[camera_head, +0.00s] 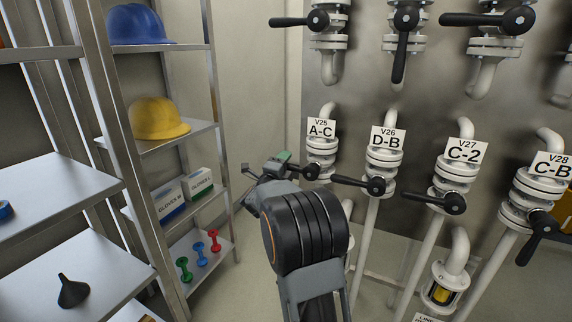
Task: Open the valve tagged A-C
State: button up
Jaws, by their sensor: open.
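The valve tagged A-C, V25 (321,147), is a white flanged valve on a vertical white pipe at the wall. Its black handle hub (311,172) shows just right of my gripper. Its lever seems to run left from the hub, but most of it is hidden by my gripper, so its full angle is unclear. My gripper (248,185) is open, at the left of the hub and near the lever. I cannot tell whether a finger touches the lever or whether the lever lies between the fingers.
Valve V26 D-B (384,160) stands close on the right, its lever pointing left toward V25. V27 C-2 (455,178) and V28 C-B (538,190) follow. More valves hang above. A metal shelf (187,137) with helmets and glove boxes stands at left.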

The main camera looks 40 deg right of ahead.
grip_shut()
dwell(0.5)
